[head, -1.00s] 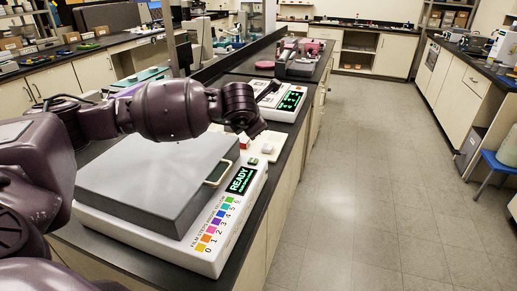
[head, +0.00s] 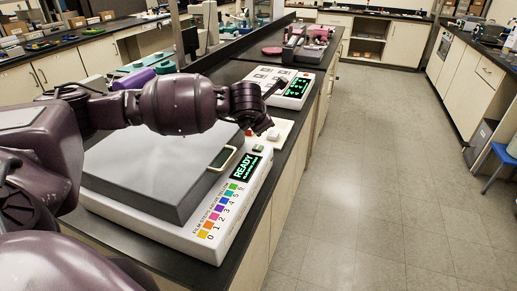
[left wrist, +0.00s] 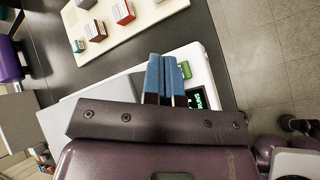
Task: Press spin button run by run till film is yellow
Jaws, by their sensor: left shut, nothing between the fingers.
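The spin machine (head: 215,240) is a white case with a closed grey lid (head: 150,180) and a silver handle (head: 221,158). Its display (head: 245,168) reads READY in green. A colour key (head: 217,211) with numbered swatches lies beside it. The small green button (head: 258,148) sits beyond the display; it also shows in the left wrist view (left wrist: 186,71). My left gripper (left wrist: 168,58) is shut and empty, its blue fingertips just left of the button in that view; whether they touch it is unclear. No film is visible.
A cream board (head: 284,130) with small blocks, including a red block (left wrist: 123,12), lies beyond the machine. A second instrument (head: 262,76) with a green display stands farther along the black bench. The floor aisle (head: 350,190) at right is clear.

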